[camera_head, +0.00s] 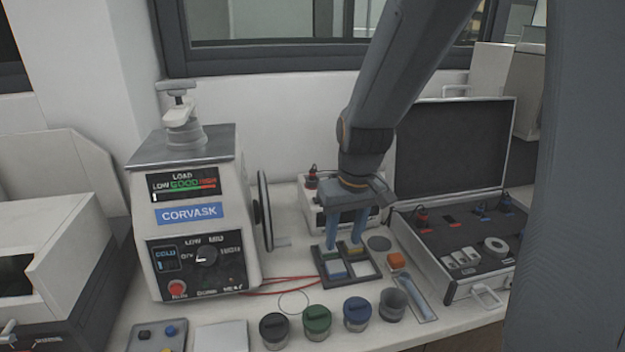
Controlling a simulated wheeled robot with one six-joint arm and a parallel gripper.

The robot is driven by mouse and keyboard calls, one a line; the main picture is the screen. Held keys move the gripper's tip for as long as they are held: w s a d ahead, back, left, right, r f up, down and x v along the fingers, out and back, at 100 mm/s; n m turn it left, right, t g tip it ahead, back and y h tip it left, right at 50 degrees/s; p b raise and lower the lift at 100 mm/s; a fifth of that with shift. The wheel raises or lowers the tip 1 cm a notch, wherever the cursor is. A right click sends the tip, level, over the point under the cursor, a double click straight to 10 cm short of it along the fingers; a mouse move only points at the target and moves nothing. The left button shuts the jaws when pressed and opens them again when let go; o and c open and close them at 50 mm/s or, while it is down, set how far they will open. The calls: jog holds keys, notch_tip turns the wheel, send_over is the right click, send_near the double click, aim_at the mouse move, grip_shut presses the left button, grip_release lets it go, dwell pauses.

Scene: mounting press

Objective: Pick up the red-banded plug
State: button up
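My gripper (346,243) points down over a small dark sectioned tray (345,284) on the bench. Its two blue fingers are spread apart, with nothing visible held between them. A small dark plug with red on it (422,216) stands at the left of the open case, to the right of my gripper. Another small dark upright piece with red on it (312,173) is on the white box behind my gripper. Both are too small to tell which has a red band. The fingertips partly cover the tray's back compartments.
The open case (462,290) also holds blue-marked pieces (480,213) and a white ring (496,246). The CORVASK press (190,225) stands left. Several jars, including a green one (317,320), line the front.

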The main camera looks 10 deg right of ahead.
aim_at(313, 170)
jog(key=w+d+r+n+t+y, duration=0.15)
jog(key=w+r, duration=0.25)
jog(key=w, duration=1)
jog(key=w+d+r+n, duration=0.1)
jog(key=w+r+n, duration=0.2)
jog(key=w, duration=1.2)
jog(key=shift+n+t, duration=0.25)
jog(key=shift+a+p+x, duration=0.2)
jog(key=shift+p+x, duration=1.1)
jog(key=shift+x, duration=2.35)
jog(key=shift+w+r, duration=0.1)
jog(key=shift+r, duration=0.05)
grip_shut()
